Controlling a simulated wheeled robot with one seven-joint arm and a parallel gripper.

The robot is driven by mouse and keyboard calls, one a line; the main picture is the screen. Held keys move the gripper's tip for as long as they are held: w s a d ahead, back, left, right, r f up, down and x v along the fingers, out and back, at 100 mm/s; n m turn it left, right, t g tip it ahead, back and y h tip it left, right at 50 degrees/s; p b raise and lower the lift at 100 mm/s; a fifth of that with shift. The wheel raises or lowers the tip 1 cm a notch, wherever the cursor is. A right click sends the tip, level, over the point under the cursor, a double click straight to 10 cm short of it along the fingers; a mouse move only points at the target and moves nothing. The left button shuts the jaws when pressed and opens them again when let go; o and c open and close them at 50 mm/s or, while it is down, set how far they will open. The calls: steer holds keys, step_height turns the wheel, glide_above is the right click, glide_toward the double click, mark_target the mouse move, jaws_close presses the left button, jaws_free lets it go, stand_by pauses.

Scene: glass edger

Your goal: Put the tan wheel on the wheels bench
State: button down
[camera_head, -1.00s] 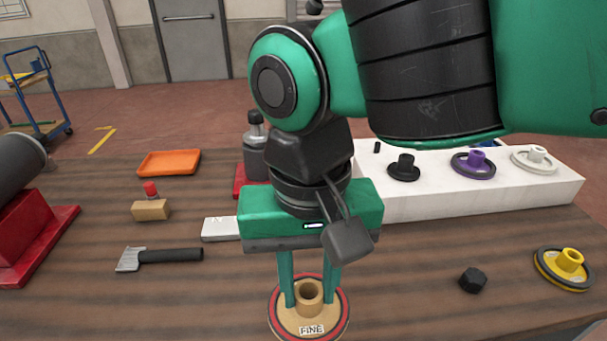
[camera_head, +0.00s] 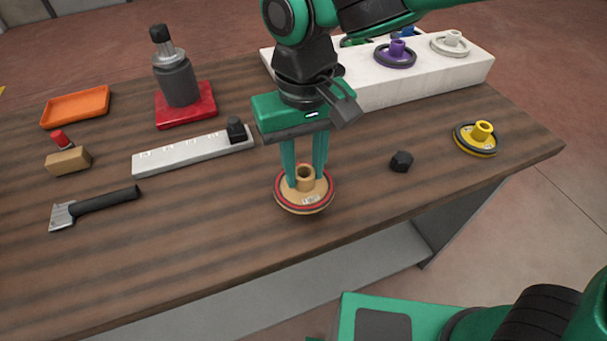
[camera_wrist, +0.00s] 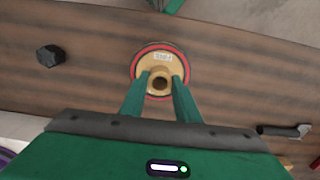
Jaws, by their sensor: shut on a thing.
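The tan wheel (camera_head: 304,200) has a red ring, a raised hub and a small label. My gripper (camera_head: 305,180) is shut on its hub, with one green finger on each side. The wheel is at the front part of the wooden bench; I cannot tell whether it touches the top. In the wrist view the wheel (camera_wrist: 160,57) sits between the fingertips (camera_wrist: 160,82). I cannot tell which surface is the wheels bench; a white raised block (camera_head: 420,80) at the back right holds a purple wheel (camera_head: 396,54) and a white wheel (camera_head: 450,43).
A yellow wheel (camera_head: 476,138) and a black hex piece (camera_head: 401,161) lie on the wooden bench (camera_head: 210,215) at right. A white strip (camera_head: 190,153), a scraper (camera_head: 95,205), an orange tray (camera_head: 75,107) and a grey bottle on a red base (camera_head: 186,105) are at left.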

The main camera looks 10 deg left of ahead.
mark_target(304, 183)
steer(key=shift+f, duration=2.05)
steer(key=shift+d, duration=0.1)
steer(key=c, duration=1.4)
jaws_free()
steer(key=shift+o, duration=0.2)
steer(key=shift+r, duration=0.1)
step_height(304, 183, up, 12)
